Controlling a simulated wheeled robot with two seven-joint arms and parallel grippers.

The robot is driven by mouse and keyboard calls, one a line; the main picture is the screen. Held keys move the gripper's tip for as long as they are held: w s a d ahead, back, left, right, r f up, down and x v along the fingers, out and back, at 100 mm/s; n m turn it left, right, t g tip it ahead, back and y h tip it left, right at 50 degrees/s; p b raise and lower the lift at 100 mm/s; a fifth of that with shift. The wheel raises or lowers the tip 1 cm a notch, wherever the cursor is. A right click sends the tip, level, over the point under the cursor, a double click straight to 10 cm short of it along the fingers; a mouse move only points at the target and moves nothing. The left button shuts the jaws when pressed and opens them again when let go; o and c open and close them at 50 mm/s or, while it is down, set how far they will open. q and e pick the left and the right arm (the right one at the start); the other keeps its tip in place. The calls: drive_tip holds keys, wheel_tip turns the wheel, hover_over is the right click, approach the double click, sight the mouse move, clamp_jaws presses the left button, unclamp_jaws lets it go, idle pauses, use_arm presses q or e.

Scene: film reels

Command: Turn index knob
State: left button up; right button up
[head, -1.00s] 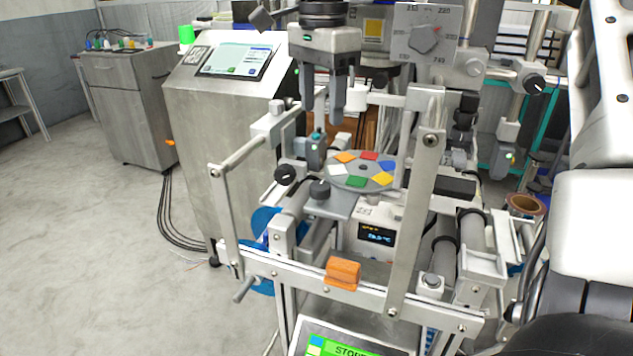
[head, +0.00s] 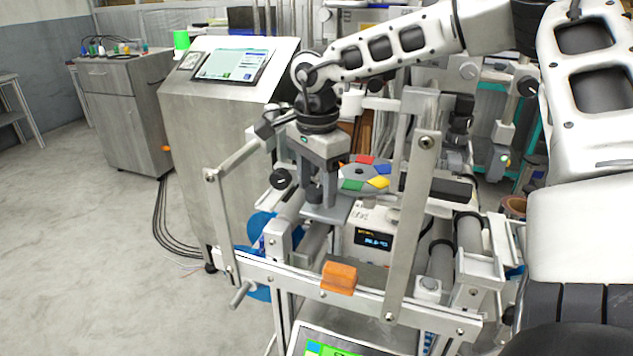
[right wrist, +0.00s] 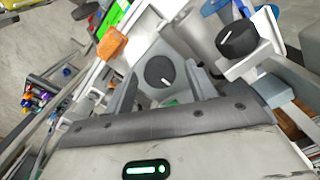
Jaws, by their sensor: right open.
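The black index knob (right wrist: 160,73) with a white pointer line shows in the right wrist view, between the two grey fingers of my right gripper (right wrist: 161,80). A small gap shows on each side of it. In the head view my right gripper (head: 320,202) is open and points down at the grey plate (head: 334,212) beside the disc; its fingers hide the knob there. The round grey disc (head: 364,173) carries red, blue, yellow and green squares; its left part is behind the gripper. My left gripper is not in view.
A second black knob (right wrist: 237,39) sits nearby in the right wrist view. An orange block (head: 339,277) is on the front rail (head: 300,284). An upright metal post (head: 412,225) stands right of the disc. A console with a screen (head: 231,65) stands behind left.

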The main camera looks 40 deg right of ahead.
drive_tip(key=c, duration=1)
drive_tip(key=shift+n+b, duration=0.6)
drive_tip(key=shift+n, duration=0.5)
drive_tip(key=n+b, duration=0.1)
drive_tip(key=n, duration=0.2)
drive_tip(key=shift+n, duration=0.3)
drive_tip(key=n, duration=0.5)
drive_tip(key=shift+w+n, duration=0.1)
drive_tip(key=shift+n, duration=0.3)
